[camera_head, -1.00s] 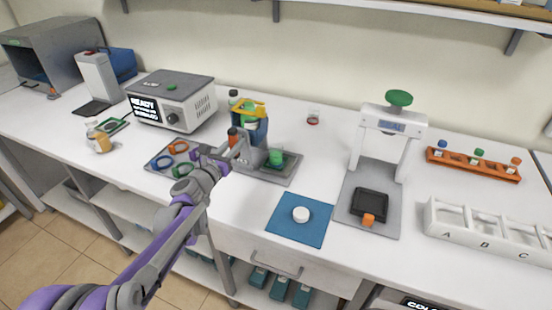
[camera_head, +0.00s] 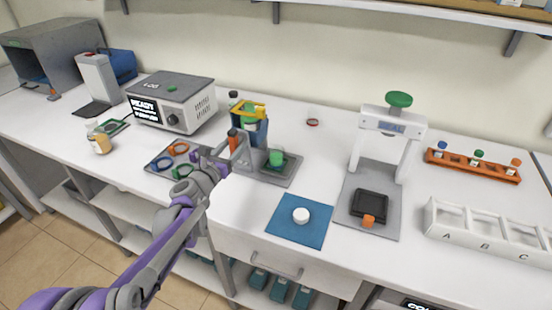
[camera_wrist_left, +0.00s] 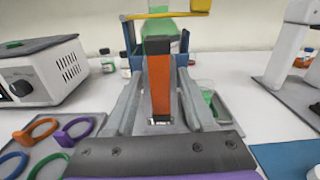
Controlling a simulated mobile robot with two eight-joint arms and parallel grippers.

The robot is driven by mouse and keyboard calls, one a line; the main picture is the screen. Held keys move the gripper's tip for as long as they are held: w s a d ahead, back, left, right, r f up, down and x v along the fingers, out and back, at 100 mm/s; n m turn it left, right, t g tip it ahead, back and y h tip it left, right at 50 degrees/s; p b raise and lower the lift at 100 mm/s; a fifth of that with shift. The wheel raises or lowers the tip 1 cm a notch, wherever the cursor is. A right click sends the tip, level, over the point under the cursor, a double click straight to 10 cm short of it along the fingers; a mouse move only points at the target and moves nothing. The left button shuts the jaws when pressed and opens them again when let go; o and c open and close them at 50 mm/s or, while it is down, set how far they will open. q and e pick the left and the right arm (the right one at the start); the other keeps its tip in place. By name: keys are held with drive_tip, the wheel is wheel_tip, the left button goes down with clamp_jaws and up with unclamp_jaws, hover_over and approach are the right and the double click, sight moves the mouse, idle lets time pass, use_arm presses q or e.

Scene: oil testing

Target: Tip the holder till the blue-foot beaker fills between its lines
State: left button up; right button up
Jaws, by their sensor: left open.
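The holder (camera_head: 263,131) is a blue frame with a yellow bar on top, upright, with a green-capped bottle in it. Its orange handle (camera_wrist_left: 159,84) faces my left gripper (camera_wrist_left: 160,108). In the left wrist view the two grey fingers stand either side of the handle, open and not visibly squeezing it. The left gripper also shows in the head view (camera_head: 236,153). A small clear beaker (camera_head: 276,158) with green showing in it stands on a grey tray, right of the holder. I cannot make out its foot colour or lines. My right gripper is not in view.
A grey-white heater box (camera_head: 171,100) stands behind left. A blue mat (camera_head: 300,232) with a white cap lies in front right, and a white press-like stand (camera_head: 391,130) stands further right.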

use_arm(q)
drive_tip(key=v, duration=0.8)
idle(0.4)
drive_tip(key=s+d+f+m+g+p, duration=0.15)
drive_tip(key=s+d+m+g, duration=0.25)
drive_tip(key=s+m, duration=0.45)
drive_tip(key=s+d+f+m+g, duration=0.3)
drive_tip(key=s+d+m, duration=0.2)
drive_tip(key=s+m, duration=0.4)
drive_tip(key=s+a+f+m+g+y+p, duration=0.1)
drive_tip(key=s+a+f+m+g+y, duration=0.1)
drive_tip(key=s+m, duration=0.5)
drive_tip(key=s+a+f+m+g+y+p, duration=0.1)
drive_tip(key=s+a+f+m+y, duration=0.3)
drive_tip(key=s+m, duration=0.4)
drive_tip(key=s+a+f+g, duration=0.1)
drive_tip(key=a, duration=0.1)
drive_tip(key=shift+a+f+g, duration=0.3)
drive_tip(key=shift+a, duration=0.05)
